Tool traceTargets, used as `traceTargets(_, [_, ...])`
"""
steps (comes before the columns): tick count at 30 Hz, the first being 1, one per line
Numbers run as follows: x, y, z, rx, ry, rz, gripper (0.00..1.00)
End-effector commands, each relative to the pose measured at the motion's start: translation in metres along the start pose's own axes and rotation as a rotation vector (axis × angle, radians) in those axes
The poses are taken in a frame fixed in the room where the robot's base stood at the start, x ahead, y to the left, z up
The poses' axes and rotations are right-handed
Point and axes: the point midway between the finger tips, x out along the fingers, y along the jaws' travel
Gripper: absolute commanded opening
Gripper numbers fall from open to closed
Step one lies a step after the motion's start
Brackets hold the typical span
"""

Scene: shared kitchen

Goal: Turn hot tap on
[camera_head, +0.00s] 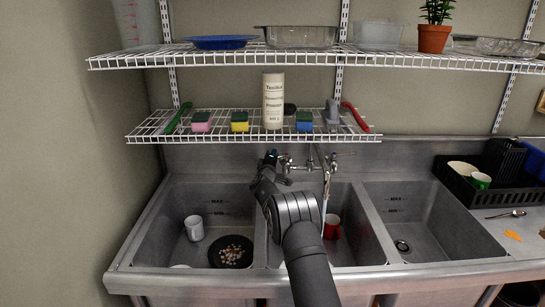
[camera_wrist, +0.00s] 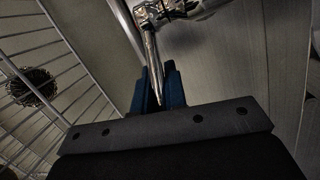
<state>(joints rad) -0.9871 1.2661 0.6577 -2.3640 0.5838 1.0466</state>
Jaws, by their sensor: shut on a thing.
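The chrome wall tap (camera_head: 310,164) is mounted on the steel back panel above the middle basin. Its left handle is mostly hidden behind my gripper (camera_head: 270,158); its right handle (camera_head: 333,156) is free. In the wrist view, my gripper (camera_wrist: 160,90) has its blue fingers around a slim metal lever (camera_wrist: 153,62), with chrome tap body (camera_wrist: 175,10) just above. The fingers are closed on this lever. A thin pale vertical strip (camera_head: 326,188) hangs below the tap; I cannot tell whether it is spout or running water.
A wire shelf (camera_head: 345,137) with sponges and a white bottle (camera_head: 273,100) hangs close above my gripper. The left basin holds a white mug (camera_head: 194,228) and a dark plate (camera_head: 231,252). A red mug (camera_head: 332,226) is in the middle basin. The right basin (camera_head: 415,215) looks clear.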

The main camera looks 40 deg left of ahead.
Motion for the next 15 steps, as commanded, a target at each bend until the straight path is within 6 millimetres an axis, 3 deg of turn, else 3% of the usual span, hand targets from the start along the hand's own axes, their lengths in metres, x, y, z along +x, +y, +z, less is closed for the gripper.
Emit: traceTargets(15, [-0.0084,0.0022,0.0063,0.013,0.170,-0.034,0.00])
